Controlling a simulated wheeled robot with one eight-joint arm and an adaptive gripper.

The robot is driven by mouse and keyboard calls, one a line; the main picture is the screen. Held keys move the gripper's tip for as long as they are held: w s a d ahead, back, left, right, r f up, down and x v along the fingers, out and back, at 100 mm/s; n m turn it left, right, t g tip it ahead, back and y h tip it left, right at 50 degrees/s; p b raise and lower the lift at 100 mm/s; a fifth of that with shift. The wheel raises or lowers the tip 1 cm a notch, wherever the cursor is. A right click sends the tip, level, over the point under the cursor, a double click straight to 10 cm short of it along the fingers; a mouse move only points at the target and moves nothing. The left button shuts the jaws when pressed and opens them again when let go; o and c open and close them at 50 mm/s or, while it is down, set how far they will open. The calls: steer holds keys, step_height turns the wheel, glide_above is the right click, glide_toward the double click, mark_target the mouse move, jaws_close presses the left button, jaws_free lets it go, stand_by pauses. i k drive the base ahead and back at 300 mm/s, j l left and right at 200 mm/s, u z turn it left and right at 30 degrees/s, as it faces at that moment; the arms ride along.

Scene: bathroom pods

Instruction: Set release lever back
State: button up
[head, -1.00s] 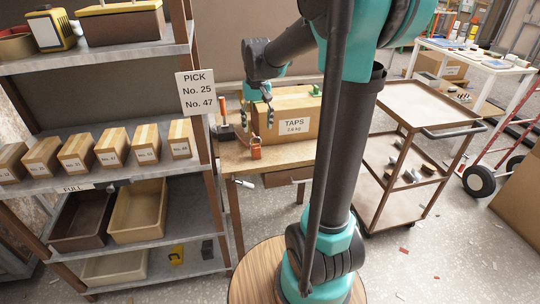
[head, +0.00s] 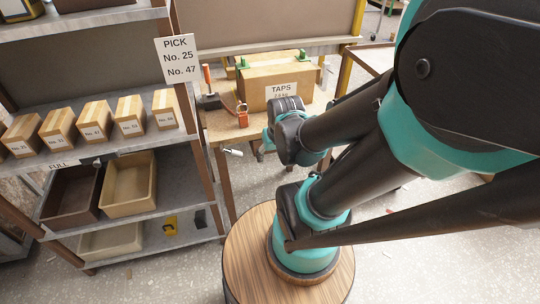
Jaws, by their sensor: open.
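What looks like the release lever (head: 207,80) stands on the left of the wooden bench, beside the shelf. It has an orange-red grip on a thin shaft and a dark base, and looks close to upright. My gripper (head: 259,153) is low at the bench's front edge, right of the lever and apart from it. Only a small part of the gripper shows beside my wrist. It is open, with nothing seen in it; its fingertips are hard to make out.
A TAPS carton (head: 262,85) with green clips sits on the bench (head: 222,127). An orange padlock-like object (head: 242,116) stands near the front edge. A small white object (head: 232,152) shows below that edge. A shelf (head: 130,150) with boxes and trays stands left. Floor around my base looks fairly clear.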

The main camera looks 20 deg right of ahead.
mark_target(232, 152)
steer(key=k+l+z, duration=0.2)
steer(key=k+l, duration=0.15)
steer(key=l, duration=0.25)
steer(key=k+l+z, duration=0.25)
steer(key=l, duration=0.35)
steer(key=k, duration=0.1)
